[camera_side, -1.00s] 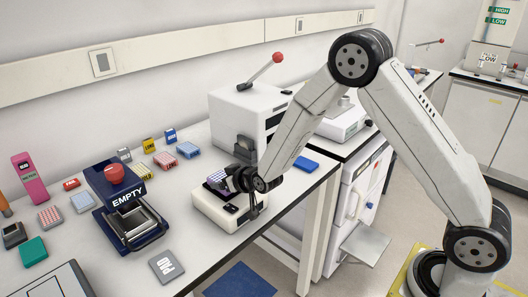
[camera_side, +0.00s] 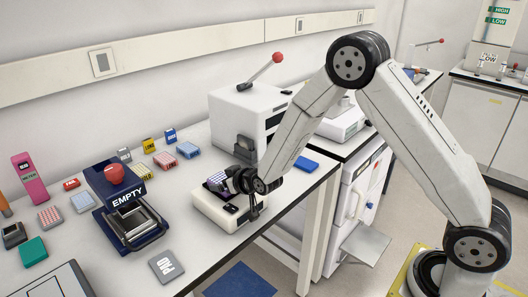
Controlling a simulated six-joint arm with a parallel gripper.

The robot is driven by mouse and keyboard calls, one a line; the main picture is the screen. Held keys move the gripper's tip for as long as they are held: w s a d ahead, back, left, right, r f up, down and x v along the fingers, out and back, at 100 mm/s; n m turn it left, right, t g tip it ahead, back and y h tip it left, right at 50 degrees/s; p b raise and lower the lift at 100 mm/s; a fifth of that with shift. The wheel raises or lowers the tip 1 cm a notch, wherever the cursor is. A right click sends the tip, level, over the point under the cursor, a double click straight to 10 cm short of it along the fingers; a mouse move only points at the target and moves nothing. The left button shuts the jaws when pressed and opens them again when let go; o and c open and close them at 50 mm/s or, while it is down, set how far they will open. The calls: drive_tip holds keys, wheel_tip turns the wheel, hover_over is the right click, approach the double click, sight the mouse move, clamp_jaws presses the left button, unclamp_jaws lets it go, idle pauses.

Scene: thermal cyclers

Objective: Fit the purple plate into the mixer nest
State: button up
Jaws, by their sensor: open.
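The purple plate (camera_side: 217,182) shows at the top of the white mixer (camera_side: 216,212), at its back left. My gripper (camera_side: 228,183) is open at the plate's right side and hides part of it. The mixer's nest is mostly hidden behind the plate and my gripper, so I cannot tell whether the plate sits fully flat in it. The mixer stands near the bench's front edge.
A white machine with a red-knobbed lever (camera_side: 278,58) stands behind the mixer. A dark blue device marked EMPTY (camera_side: 128,205) is to the left, with a grey tile (camera_side: 167,266) in front. Several small coloured racks and boxes lie behind. A blue plate (camera_side: 305,163) lies to the right.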

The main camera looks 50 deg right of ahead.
drive_tip(key=shift+a, duration=0.1)
drive_tip(key=shift+s+r, duration=0.4)
drive_tip(key=shift+s, duration=0.1)
drive_tip(key=v, duration=1.1)
drive_tip(key=s+d+f+g, duration=0.1)
drive_tip(key=s+d+g, duration=0.2)
drive_tip(key=s+g, duration=0.6)
drive_tip(key=s, duration=0.8)
drive_tip(key=shift+f+g, duration=0.3)
